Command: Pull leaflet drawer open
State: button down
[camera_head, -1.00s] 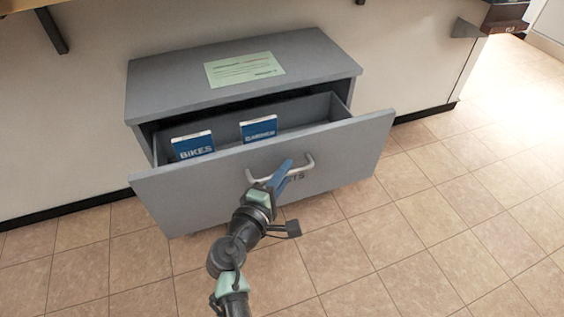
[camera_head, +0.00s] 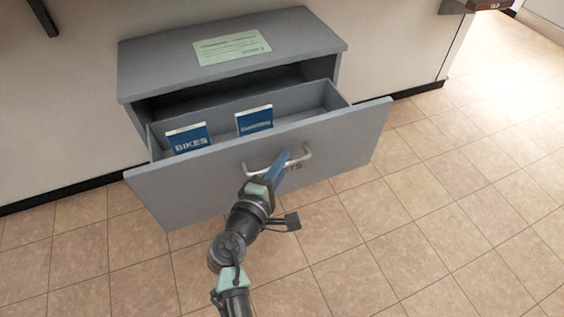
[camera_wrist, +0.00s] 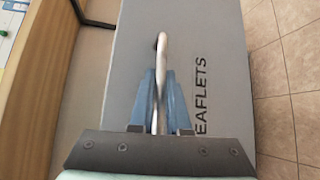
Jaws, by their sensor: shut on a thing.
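The grey leaflet drawer (camera_head: 215,183) is pulled out of the grey cabinet (camera_head: 290,40), with its inside in view from above. Its metal bar handle (camera_head: 305,154) is on the front panel, and the handle also shows in the wrist view (camera_wrist: 162,55). My gripper (camera_head: 284,160) has its blue fingers shut on the handle; in the wrist view the fingers (camera_wrist: 160,90) lie on both sides of the bar. The lettering "LEAFLETS" (camera_wrist: 202,95) shows on the panel beside the handle. The arm hides part of the panel in the head view.
Two blue leaflet stacks, one marked "BIKES" (camera_head: 188,140) and another (camera_head: 254,121), stand inside the drawer. A pale green sheet (camera_head: 231,47) lies on the cabinet top. The tiled floor (camera_head: 420,230) in front and to the right is clear.

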jog(key=c, duration=0.9)
grip_release()
jog(key=shift+s+a, duration=0.1)
jog(key=p+v, duration=0.4)
jog(key=v, duration=0.8)
jog(key=shift+s+a, duration=0.15)
jog(key=shift+s, duration=0.2)
jog(key=shift+r, duration=0.1)
